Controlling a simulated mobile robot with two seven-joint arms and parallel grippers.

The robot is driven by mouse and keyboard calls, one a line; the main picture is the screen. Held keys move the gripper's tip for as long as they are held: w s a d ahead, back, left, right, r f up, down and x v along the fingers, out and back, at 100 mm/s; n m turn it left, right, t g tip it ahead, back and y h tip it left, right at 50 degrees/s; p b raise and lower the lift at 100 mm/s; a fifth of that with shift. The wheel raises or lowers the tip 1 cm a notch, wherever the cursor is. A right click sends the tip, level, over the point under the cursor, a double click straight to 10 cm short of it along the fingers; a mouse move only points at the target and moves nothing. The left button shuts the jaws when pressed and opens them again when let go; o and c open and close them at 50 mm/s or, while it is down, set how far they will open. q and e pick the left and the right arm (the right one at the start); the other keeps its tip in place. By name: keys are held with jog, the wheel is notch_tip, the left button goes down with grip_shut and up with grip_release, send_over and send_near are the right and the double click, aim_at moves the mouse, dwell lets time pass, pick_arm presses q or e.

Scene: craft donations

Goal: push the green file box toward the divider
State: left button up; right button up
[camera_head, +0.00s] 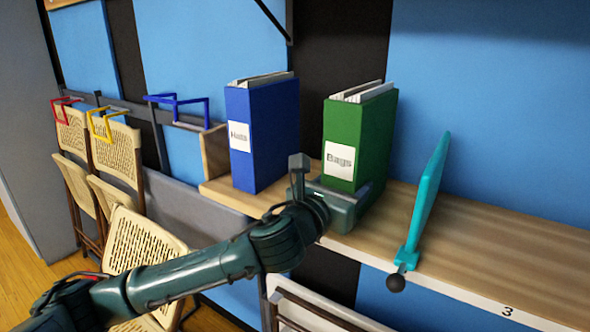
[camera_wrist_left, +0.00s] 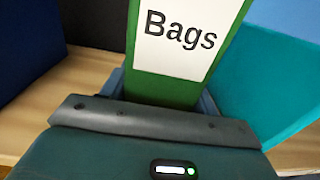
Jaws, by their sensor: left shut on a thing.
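The green file box (camera_head: 359,135), labelled "Bags" and holding papers, stands upright on the wooden shelf. My left gripper (camera_head: 343,200) is at its lower front and shut on it. In the left wrist view the green file box (camera_wrist_left: 165,75) rises from between the fingers, whose tips are mostly hidden. The divider (camera_head: 430,195) is a thin upright teal panel to the right of the box, with a gap of bare shelf between them. The divider also fills the right side of the left wrist view (camera_wrist_left: 275,80). My right gripper is out of view.
A blue file box (camera_head: 262,135) stands to the left of the green one, apart from it. A black knob (camera_head: 396,283) sticks out at the front below the divider. The wooden shelf (camera_head: 500,240) is clear right of the divider. Folding chairs (camera_head: 118,155) hang at the left.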

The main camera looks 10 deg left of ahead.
pick_arm(q)
jog(key=shift+s+d+p, duration=0.2)
jog(key=shift+s+d, duration=0.2)
jog(key=shift+d, duration=0.65)
jog(key=shift+s+d+p, duration=0.25)
jog(key=shift+s+d, duration=0.1)
jog(key=shift+d, duration=0.7)
jog(key=shift+s+d+p, duration=0.2)
jog(key=shift+s+d, duration=0.2)
jog(key=shift+d, duration=0.65)
jog(key=o, duration=0.9)
jog(key=shift+p+v, duration=0.6)
jog(key=shift+v, duration=0.65)
jog(key=shift+s+a, duration=0.15)
jog(key=shift+s, duration=0.15)
jog(key=shift+d+v, duration=0.1)
jog(key=shift+v, duration=2.35)
jog(key=shift+d+v, duration=0.15)
jog(key=shift+v, duration=2.3)
